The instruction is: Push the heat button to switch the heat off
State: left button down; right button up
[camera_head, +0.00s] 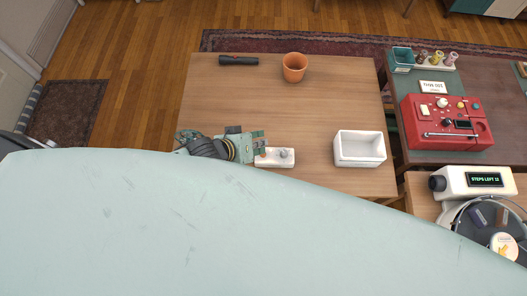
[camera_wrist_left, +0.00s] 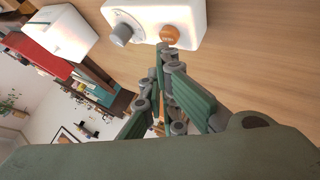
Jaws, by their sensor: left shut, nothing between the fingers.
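A small white control box (camera_head: 287,163) lies on the wooden table, with an orange button and a grey knob (camera_head: 284,153). In the left wrist view the white box (camera_wrist_left: 188,14) is at the top, with the orange button (camera_wrist_left: 170,34) near its edge and the grey knob (camera_wrist_left: 121,35) to the left. My left gripper (camera_head: 262,145) is shut and empty at the button end of the box. In the left wrist view its fingertips (camera_wrist_left: 165,50) are right at the orange button; I cannot tell if they touch it. My right gripper is not in view.
An open white bin (camera_head: 361,160) stands right of the box. An orange pot (camera_head: 294,68) and a dark cylinder (camera_head: 238,61) are at the table's far side. A red machine (camera_head: 448,123) is on another table at right. The table's middle is clear.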

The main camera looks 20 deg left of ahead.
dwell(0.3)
pick_arm(q)
jog(key=shift+f, duration=0.15)
jog(key=shift+f, duration=0.3)
jog(key=shift+r, duration=0.1)
jog(key=shift+r+p, duration=0.4)
jog(key=shift+p, duration=0.25)
notch_tip(320, 180, up, 6)
jog(key=p, duration=0.6)
jog(key=shift+p, duration=0.4)
